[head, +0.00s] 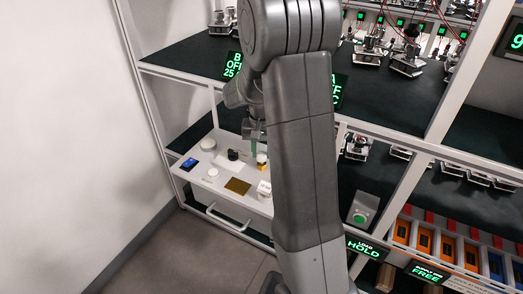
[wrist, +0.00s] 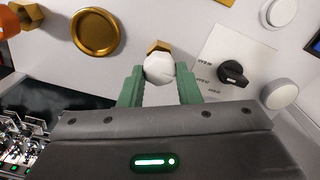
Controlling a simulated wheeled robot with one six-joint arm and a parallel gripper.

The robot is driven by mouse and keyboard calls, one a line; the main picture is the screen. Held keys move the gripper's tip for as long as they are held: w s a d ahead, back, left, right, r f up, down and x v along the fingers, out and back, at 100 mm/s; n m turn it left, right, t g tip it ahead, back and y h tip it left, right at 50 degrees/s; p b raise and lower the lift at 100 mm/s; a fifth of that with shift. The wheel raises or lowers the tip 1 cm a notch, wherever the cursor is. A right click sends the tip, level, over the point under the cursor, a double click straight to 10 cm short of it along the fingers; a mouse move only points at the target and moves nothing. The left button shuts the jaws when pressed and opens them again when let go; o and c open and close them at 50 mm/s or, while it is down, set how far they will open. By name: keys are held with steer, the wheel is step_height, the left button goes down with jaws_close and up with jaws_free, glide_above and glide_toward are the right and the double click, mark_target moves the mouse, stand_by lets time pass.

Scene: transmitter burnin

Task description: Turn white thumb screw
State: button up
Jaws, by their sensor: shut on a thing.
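In the wrist view the white thumb screw (wrist: 160,68) is a faceted white knob in front of a brass hex piece (wrist: 158,47) on a white panel (wrist: 118,64). My gripper (wrist: 160,86) has green fingers on either side of the white knob and is shut on it. In the head view my gripper (head: 254,136) is over the white panel (head: 222,168), and my arm hides part of that area. The thumb screw cannot be made out clearly there.
Near the gripper are a black selector knob (wrist: 232,73), a round brass disc (wrist: 95,33) and white round buttons (wrist: 279,93). Shelves with electronics stand behind. A drawer handle (head: 226,219) is below the panel. Open floor lies at the front left.

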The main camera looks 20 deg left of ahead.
mark_target(262, 153)
steer(key=shift+m, duration=0.4)
steer(key=o, duration=1)
step_height(262, 153, up, 14)
steer(key=shift+f, duration=0.1)
stand_by(0.4)
step_height(262, 153, down, 14)
stand_by(0.5)
